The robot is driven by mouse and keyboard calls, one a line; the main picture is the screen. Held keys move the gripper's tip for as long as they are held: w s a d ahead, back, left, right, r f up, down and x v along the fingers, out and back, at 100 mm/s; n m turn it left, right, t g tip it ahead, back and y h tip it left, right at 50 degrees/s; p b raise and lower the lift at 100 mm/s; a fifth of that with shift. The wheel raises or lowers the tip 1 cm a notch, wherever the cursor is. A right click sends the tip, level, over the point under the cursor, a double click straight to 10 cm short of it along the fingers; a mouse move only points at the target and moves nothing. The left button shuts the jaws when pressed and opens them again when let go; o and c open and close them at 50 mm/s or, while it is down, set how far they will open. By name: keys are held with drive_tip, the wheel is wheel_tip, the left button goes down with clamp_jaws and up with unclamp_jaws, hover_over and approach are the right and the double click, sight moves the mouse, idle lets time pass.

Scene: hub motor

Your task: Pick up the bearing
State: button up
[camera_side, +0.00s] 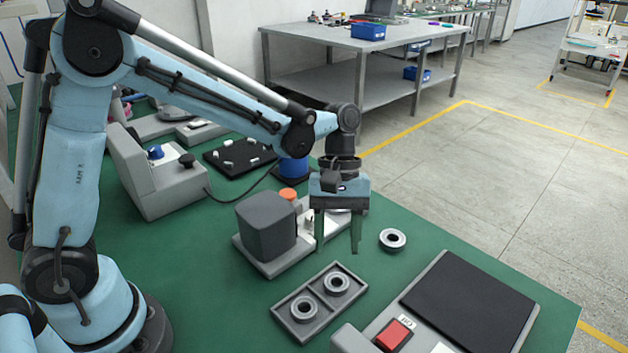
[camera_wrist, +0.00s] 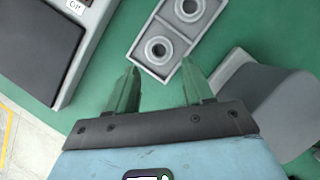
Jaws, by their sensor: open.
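A grey ring-shaped bearing (camera_side: 393,240) lies flat and alone on the green table in the side view, right of my gripper. I do not see it in the wrist view. Two similar grey rings sit in a two-compartment grey tray (camera_side: 274,311): a near ring (camera_side: 303,308) and a far ring (camera_side: 336,284). The wrist view shows the tray (camera_wrist: 137,52) beyond my fingertips, with one ring (camera_wrist: 160,50) close to them and another (camera_wrist: 188,10) at the top edge. My gripper (camera_side: 338,247) points down, open and empty above the table; its fingers (camera_wrist: 160,78) are apart.
A device with a black pad (camera_side: 468,300) and a red button (camera_side: 394,335) stands at the front right. A grey machine with a dark rounded block (camera_side: 266,225) stands close left of my gripper. Green table surface is clear around the loose bearing.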

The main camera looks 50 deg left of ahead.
sight(336, 283)
drive_tip(key=shift+x, duration=3.25)
drive_tip(key=shift+w, duration=0.15)
drive_tip(key=c, duration=0.7)
drive_tip(key=shift+r, duration=0.1)
